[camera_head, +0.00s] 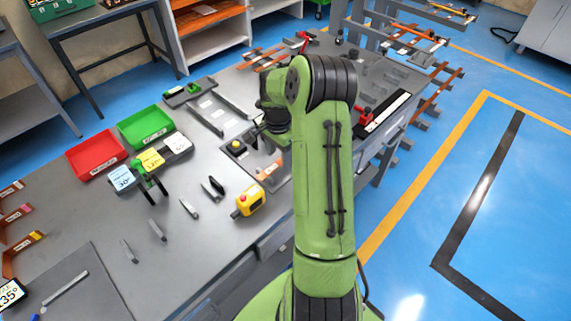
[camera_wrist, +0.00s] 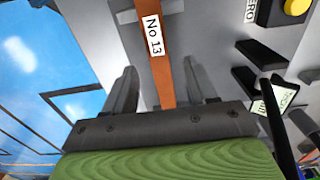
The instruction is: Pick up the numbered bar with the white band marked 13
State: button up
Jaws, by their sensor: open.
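The copper bar with a white band marked "No 13" (camera_wrist: 153,35) runs lengthwise down the middle of the wrist view. My gripper (camera_wrist: 160,68) is open, with one grey finger on each side of the bar and a gap on both sides. I cannot tell whether the fingertips are level with the bar or still above it. My arm hides the fingers there.
A black box with a yellow button (camera_wrist: 296,6) and dark blocks (camera_wrist: 262,55) lie right of the bar. On the grey bench (camera_head: 215,245) stand a red tray (camera_head: 96,155), a green tray (camera_head: 146,127) and a yellow device (camera_head: 249,200). Open blue floor is at the right.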

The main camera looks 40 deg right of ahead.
notch_tip(320, 180, down, 2)
jog(key=shift+r, duration=0.2)
jog(key=shift+c, duration=0.7)
grip_shut()
